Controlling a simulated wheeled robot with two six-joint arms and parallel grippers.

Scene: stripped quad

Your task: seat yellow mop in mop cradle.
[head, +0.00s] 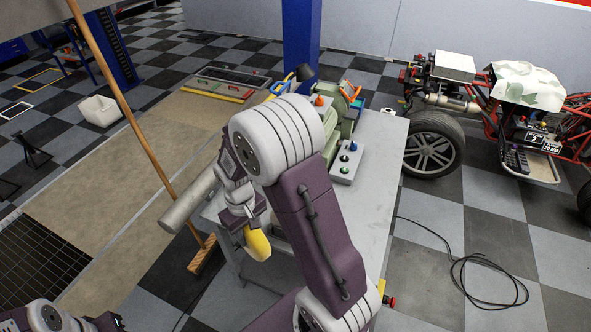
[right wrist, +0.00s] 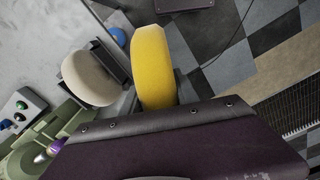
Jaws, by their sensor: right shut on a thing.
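The yellow mop (head: 257,243) is a thick, rounded yellow disc. My right gripper (head: 251,224) is shut on it and holds it at the left side of the grey bench. In the right wrist view the yellow mop (right wrist: 153,68) stands edge-on near the middle, and a dark part of my arm end hides its lower part. A cream disc (right wrist: 88,78) sits just left of it, beside a dark bracket (right wrist: 112,62). I cannot tell whether this bracket is the mop cradle. Only part of my left arm shows at the bottom left of the head view; its gripper is out of frame.
The grey bench (head: 375,160) carries a green machine (head: 345,118) and a button box (head: 346,163). A broom (head: 150,145) stands left of the bench, near a grey cylinder (head: 190,200). A wheeled vehicle (head: 434,142) stands to the right. A black cable (head: 470,260) lies on the floor.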

